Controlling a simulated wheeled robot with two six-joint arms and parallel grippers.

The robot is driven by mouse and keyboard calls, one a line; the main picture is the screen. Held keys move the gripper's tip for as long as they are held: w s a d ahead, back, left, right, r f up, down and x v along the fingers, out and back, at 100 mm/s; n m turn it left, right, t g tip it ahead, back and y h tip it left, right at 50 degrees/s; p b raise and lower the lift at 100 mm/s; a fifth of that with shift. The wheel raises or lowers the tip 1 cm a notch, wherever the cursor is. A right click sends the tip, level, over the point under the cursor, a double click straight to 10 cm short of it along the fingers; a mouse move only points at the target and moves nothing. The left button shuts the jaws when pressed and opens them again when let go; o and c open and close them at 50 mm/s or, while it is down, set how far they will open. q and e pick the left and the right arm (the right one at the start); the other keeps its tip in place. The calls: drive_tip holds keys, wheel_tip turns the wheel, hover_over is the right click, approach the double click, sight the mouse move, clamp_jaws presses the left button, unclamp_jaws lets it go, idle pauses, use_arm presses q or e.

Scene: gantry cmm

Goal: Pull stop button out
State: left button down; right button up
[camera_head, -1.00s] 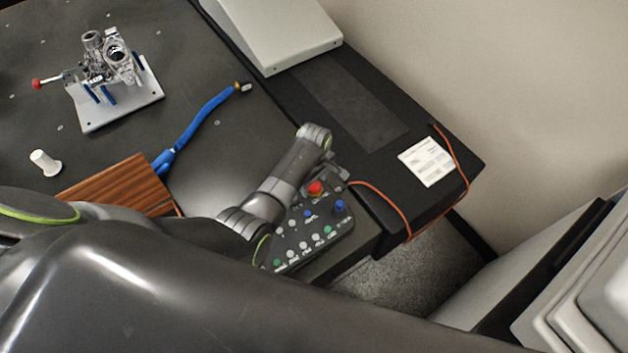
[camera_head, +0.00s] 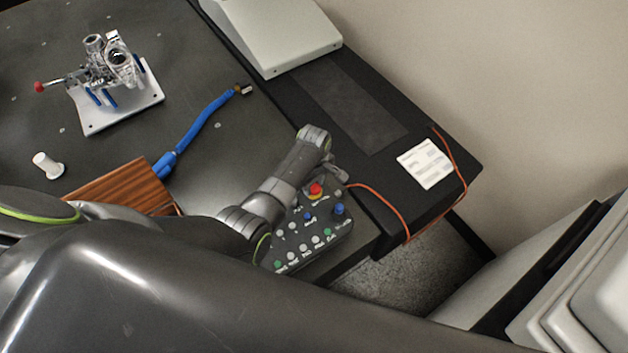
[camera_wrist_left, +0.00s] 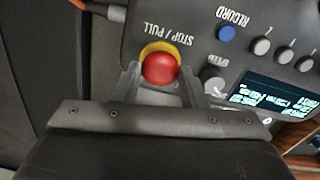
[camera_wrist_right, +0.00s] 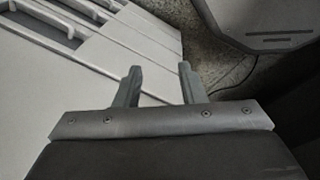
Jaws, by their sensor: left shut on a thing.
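The red stop button (camera_head: 316,189) sits on a yellow ring at the top of the dark control pendant (camera_head: 338,236), beside the orange cable. In the left wrist view the red button (camera_wrist_left: 160,68) lies between the two fingers of my left gripper (camera_wrist_left: 160,78), under the label "STOP / PULL". The left gripper is shut on the button; its fingers lie on either side of it. In the head view the left gripper (camera_head: 330,178) is partly hidden by its own wrist. My right gripper (camera_wrist_right: 158,82) is open and empty in the right wrist view.
The pendant carries several blue, white and green buttons and a small screen (camera_wrist_left: 275,97). Pale grey panels (camera_wrist_right: 85,75) stand near the right gripper.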

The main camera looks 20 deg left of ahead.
sight(314, 188)
use_arm(q)
drive_tip(key=c, duration=1.3)
unclamp_jaws()
drive_tip(key=shift+w+r, duration=0.2)
drive_tip(key=shift+r, duration=0.05)
drive_tip(key=o, duration=0.4)
drive_tip(key=shift+s, duration=0.2)
wheel_tip(314, 188, up, 18)
drive_tip(key=shift+f, duration=0.25)
drive_tip(key=shift+s+f, duration=0.1)
